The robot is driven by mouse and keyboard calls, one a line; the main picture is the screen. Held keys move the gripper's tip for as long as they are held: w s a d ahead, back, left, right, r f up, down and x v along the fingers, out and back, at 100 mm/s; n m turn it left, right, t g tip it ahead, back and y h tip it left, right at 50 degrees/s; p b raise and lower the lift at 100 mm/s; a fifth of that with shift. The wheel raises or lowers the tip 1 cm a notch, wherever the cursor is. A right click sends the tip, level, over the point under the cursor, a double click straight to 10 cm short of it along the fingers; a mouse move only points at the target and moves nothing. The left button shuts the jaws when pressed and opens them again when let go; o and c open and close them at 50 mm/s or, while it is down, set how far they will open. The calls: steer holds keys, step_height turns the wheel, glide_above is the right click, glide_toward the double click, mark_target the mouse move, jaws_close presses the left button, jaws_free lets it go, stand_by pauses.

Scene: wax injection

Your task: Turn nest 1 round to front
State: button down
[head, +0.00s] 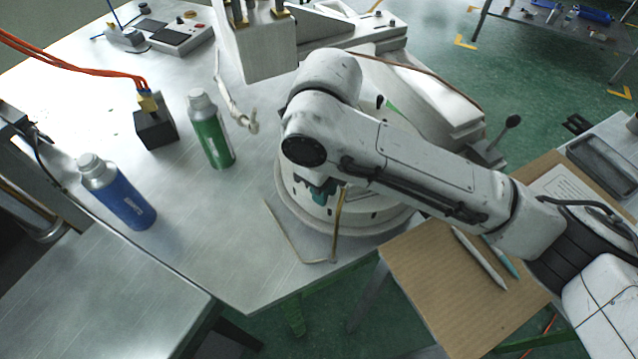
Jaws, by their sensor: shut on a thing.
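A round pale turntable (300,215) stands on the metal bench at the middle, with small dark holes or studs round its rim. My forearm and wrist cross above it and hide most of its top. A dark and teal part (322,192) shows just below my elbow-like joint on the turntable; I cannot tell whether it is nest 1. No nest number can be read. My gripper is hidden behind my own arm, so its jaws and what they hold do not show. A bent brass rod (296,247) lies at the turntable's front edge.
A green bottle (211,130) and a blue bottle (118,193) stand to the left. A black block with a yellow plug (156,127) carries orange cables. A pale machine (262,45) stands behind. A cardboard-topped surface (440,290) is at front right. The bench's front left is clear.

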steer(key=shift+w+d+r, duration=0.1)
steer(key=shift+w+d, duration=0.05)
steer(key=shift+d, duration=0.1)
stand_by(0.3)
steer(key=c, duration=1.3)
jaws_free()
steer(key=shift+o, duration=1)
step_height(320, 180, up, 11)
steer(key=shift+b, duration=0.35)
